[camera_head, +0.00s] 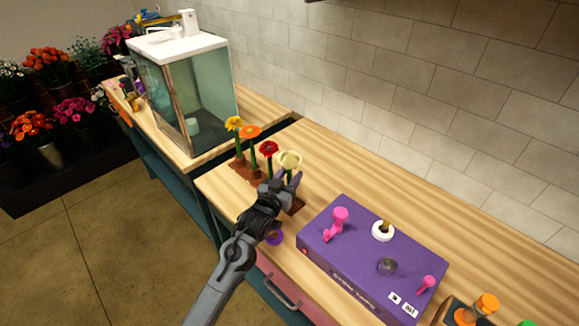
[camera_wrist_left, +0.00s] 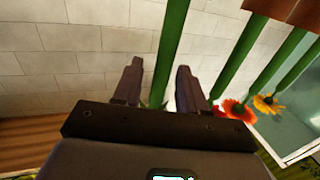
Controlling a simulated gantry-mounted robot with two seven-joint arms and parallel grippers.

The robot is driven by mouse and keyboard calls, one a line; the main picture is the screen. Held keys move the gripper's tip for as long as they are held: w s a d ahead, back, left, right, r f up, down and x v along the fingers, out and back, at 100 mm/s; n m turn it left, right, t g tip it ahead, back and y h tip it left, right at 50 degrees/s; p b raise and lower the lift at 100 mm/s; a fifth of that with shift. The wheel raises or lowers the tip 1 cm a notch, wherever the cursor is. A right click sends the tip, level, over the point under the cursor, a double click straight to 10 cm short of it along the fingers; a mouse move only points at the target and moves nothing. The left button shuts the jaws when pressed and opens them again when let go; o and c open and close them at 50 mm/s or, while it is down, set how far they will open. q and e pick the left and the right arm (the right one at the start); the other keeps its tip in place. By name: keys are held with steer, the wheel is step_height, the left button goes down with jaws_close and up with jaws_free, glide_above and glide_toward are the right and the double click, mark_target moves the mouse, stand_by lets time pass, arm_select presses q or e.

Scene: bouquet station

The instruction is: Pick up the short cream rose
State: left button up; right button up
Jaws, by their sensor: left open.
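The cream rose (camera_head: 290,159) stands upright at the near right end of a row of flowers on the bench. My left gripper (camera_head: 287,176) is open, with its fingers close to the rose, just below its bloom. In the left wrist view, a green stem (camera_wrist_left: 171,45) runs between the two open fingers of the gripper (camera_wrist_left: 159,66), apart from both as far as I can see. The bloom is mostly hidden behind the gripper body there. My right gripper is not in view.
Red (camera_head: 270,148), orange (camera_head: 250,131) and yellow (camera_head: 234,123) flowers stand beside the rose in a brown holder (camera_head: 243,172). A purple box (camera_head: 345,258) with pink parts sits to the right. A glass tank (camera_head: 205,95) stands behind.

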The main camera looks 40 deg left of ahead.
mark_target(289, 165)
arm_select(q)
jaws_close()
steer(key=shift+r, duration=0.1)
stand_by(0.3)
steer(key=shift+r, duration=0.85)
step_height(289, 165, up, 2)
steer(key=shift+r+p, duration=0.25)
steer(key=shift+p, duration=0.2)
steer(key=w+d+r+p, duration=0.1)
steer(key=w+d+r, duration=0.5)
steer(key=d, duration=0.4)
step_height(289, 165, up, 8)
steer(key=p, duration=0.7)
steer(key=shift+s+d+f, duration=0.2)
steer(key=shift+s, duration=0.2)
